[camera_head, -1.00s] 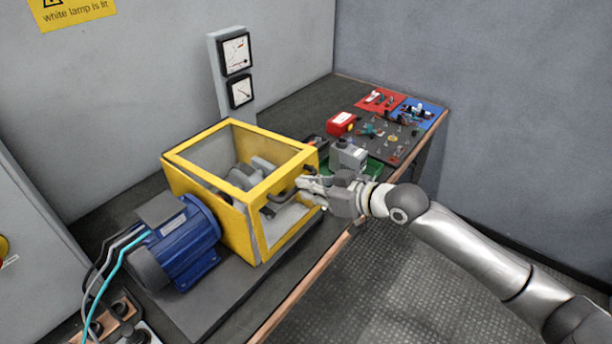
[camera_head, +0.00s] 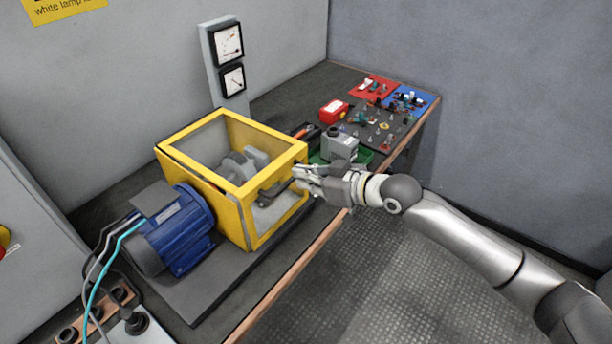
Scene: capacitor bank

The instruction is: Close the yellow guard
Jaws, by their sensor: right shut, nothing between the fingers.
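The yellow guard (camera_head: 236,192) is a box frame with clear panels on the bench, standing over grey machine parts (camera_head: 245,165). Its top frame sits level on the box, with no clear gap at the front edge. A dark handle (camera_head: 275,190) is on its front right face. My right gripper (camera_head: 298,176) is shut and empty at the guard's right front corner, close to the handle. I cannot tell whether the fingertips touch the guard. My left gripper is not in view.
A blue motor (camera_head: 178,232) stands left of the guard, with cables beside it. A grey box (camera_head: 339,145) on a green tray is just behind my right gripper. A red box (camera_head: 333,112) and a component board (camera_head: 380,127) lie farther back. A meter post (camera_head: 225,60) stands behind.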

